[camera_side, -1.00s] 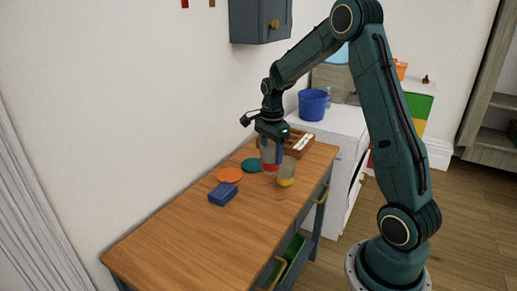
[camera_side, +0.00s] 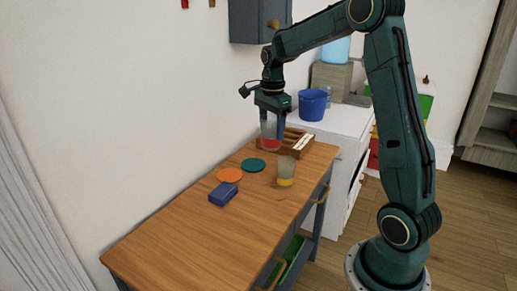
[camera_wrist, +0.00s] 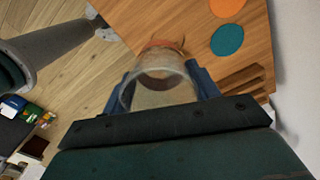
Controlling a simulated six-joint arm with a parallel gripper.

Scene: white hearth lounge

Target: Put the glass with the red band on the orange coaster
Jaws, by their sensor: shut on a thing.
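My gripper (camera_side: 271,128) is shut on the glass with the red band (camera_side: 270,142) and holds it upright above the table, in front of the wooden rack. In the wrist view the same glass (camera_wrist: 160,82) sits between the fingers, seen from above. The orange coaster (camera_side: 229,175) lies bare on the table, to the left of and nearer than the held glass. It also shows at the top of the wrist view (camera_wrist: 227,7).
A teal coaster (camera_side: 253,165) lies between the orange coaster and the rack. A glass with a yellow band (camera_side: 286,172) stands to the right. A blue box (camera_side: 223,194) lies just in front of the orange coaster. A wooden rack (camera_side: 295,142) stands at the far end. The near tabletop is clear.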

